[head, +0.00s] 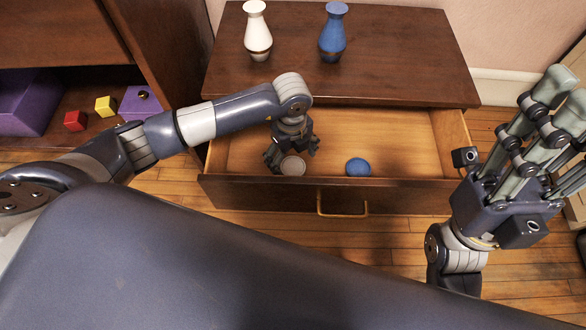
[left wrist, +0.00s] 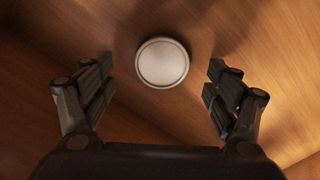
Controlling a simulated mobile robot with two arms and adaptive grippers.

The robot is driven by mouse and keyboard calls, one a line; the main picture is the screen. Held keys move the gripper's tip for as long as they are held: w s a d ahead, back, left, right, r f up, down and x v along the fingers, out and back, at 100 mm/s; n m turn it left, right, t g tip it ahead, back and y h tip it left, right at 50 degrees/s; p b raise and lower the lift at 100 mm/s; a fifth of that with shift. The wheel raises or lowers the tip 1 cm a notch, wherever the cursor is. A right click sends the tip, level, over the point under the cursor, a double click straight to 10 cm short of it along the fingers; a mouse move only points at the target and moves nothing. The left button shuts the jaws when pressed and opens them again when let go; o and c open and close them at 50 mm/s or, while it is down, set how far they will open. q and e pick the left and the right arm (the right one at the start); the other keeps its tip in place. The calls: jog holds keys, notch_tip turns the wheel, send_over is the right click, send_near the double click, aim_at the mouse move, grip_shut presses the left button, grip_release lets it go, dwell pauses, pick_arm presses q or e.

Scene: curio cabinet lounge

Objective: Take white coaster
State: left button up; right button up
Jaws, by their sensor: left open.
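The white coaster (head: 292,167) is a small round disc lying on the floor of the open drawer (head: 400,140), left of its middle. In the left wrist view the coaster (left wrist: 162,63) lies ahead, centred between the fingers and apart from both. My left gripper (head: 292,153) is open and empty, reaching down into the drawer just above and behind the coaster. It also shows in the left wrist view (left wrist: 161,85). My right gripper (head: 530,145) is raised at the right, away from the drawer; its finger opening is unclear.
A blue round coaster (head: 358,167) lies in the drawer to the right. A white vase (head: 257,30) and a blue vase (head: 333,32) stand on the cabinet top (head: 400,75). A shelf at the left holds a red cube (head: 75,121), a yellow cube (head: 105,106) and purple boxes.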

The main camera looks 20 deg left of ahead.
aim_at(293, 166)
pick_arm(q)
notch_tip(293, 166, down, 3)
jog(key=shift+w+d+f+b, duration=0.1)
jog(key=shift+f+b, duration=0.1)
jog(key=shift+b, duration=0.5)
jog(key=c, duration=1.2)
jog(key=shift+r, duration=0.1)
